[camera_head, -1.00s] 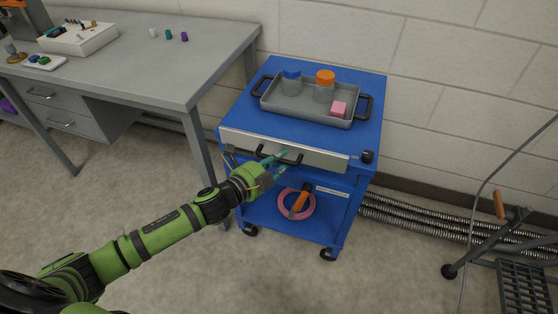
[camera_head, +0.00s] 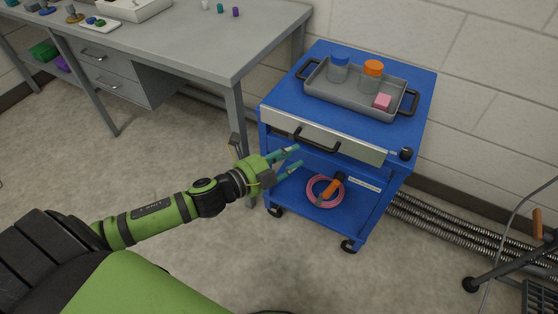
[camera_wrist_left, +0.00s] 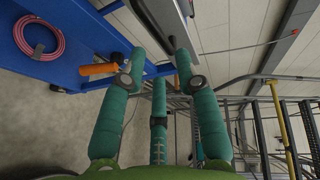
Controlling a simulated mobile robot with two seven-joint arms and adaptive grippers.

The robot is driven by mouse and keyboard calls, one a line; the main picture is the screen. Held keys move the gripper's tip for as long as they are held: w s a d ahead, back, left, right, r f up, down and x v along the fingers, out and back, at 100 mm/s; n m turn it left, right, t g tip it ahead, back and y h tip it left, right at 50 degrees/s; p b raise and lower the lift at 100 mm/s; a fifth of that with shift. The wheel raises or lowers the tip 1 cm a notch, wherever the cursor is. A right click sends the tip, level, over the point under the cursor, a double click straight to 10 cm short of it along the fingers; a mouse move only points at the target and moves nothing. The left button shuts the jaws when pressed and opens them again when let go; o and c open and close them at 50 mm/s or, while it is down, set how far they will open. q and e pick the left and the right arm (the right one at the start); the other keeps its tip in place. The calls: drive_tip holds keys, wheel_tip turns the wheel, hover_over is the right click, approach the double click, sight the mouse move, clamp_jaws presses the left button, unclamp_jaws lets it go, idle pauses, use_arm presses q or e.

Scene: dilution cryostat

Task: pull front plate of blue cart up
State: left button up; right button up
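The blue cart (camera_head: 275,88) stands against the wall. Its light grey front plate (camera_head: 352,148) runs along the upper front edge, with a black bar handle (camera_head: 318,146) at its middle. My left gripper (camera_head: 298,155) is left of and just below the handle, fingers spread and empty, apart from the handle. The left wrist view shows the three teal fingers (camera_wrist_left: 158,75) open with nothing between them. A grey panel edge, likely the plate (camera_wrist_left: 165,18), lies beyond them, beside the blue cart frame (camera_wrist_left: 75,75). My right gripper is out of view.
A grey tray (camera_head: 345,98) with two jars and a pink block sits on the cart top. A pink coil (camera_head: 315,199) and an orange-handled tool (camera_head: 334,185) lie on the lower shelf. A grey workbench (camera_head: 185,45) stands left. Floor in front is clear.

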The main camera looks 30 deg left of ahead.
use_arm(q)
drive_tip(key=v, duration=0.3)
drive_tip(key=shift+a+f, duration=0.1)
drive_tip(key=shift+f, duration=0.05)
idle(0.5)
